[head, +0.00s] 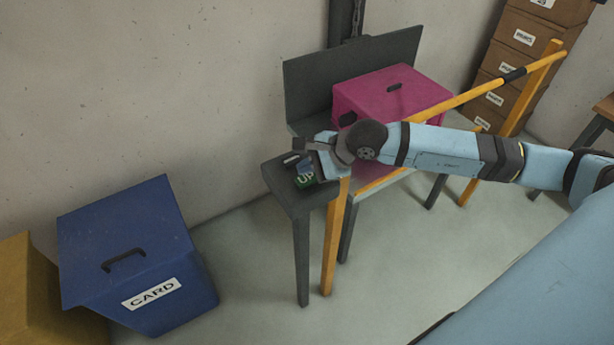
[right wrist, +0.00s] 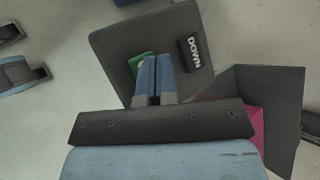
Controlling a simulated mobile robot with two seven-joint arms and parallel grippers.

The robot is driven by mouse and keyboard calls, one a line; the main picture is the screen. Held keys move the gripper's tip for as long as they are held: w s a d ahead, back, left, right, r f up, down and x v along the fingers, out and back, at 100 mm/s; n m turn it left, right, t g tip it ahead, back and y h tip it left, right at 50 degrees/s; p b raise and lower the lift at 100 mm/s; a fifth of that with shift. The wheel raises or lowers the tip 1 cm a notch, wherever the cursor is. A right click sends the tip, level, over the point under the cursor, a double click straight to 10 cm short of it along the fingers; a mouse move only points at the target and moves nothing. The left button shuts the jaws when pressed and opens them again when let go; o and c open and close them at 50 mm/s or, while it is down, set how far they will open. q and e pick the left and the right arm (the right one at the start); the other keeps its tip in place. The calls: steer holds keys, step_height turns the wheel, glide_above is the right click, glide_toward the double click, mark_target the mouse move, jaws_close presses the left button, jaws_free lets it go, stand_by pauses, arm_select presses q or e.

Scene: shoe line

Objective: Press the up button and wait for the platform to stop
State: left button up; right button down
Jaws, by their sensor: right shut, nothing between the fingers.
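The green up button (head: 305,181) sits on a small dark table (head: 290,200) left of the lift. In the right wrist view the up button (right wrist: 140,62) is partly hidden by my right gripper (right wrist: 156,60), whose fingers are shut and empty. The fingertips are over or at the button; I cannot tell whether they press it. A dark down button (right wrist: 194,54) lies beside it. The platform (head: 310,125) is dark grey with an upright back plate and carries a magenta box (head: 395,90) with dark handles. My left gripper is out of view.
A yellow rail (head: 465,95) on posts stands in front of the platform, near my right arm. A blue bin marked CARD (head: 135,255) and a yellow bin (head: 30,290) stand on the left. Stacked brown boxes (head: 525,38) stand at the back right.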

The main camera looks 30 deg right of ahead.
stand_by(0.6)
steer(key=shift+f, duration=0.15)
steer(key=shift+f+b, duration=0.3)
steer(key=shift+b, duration=0.4)
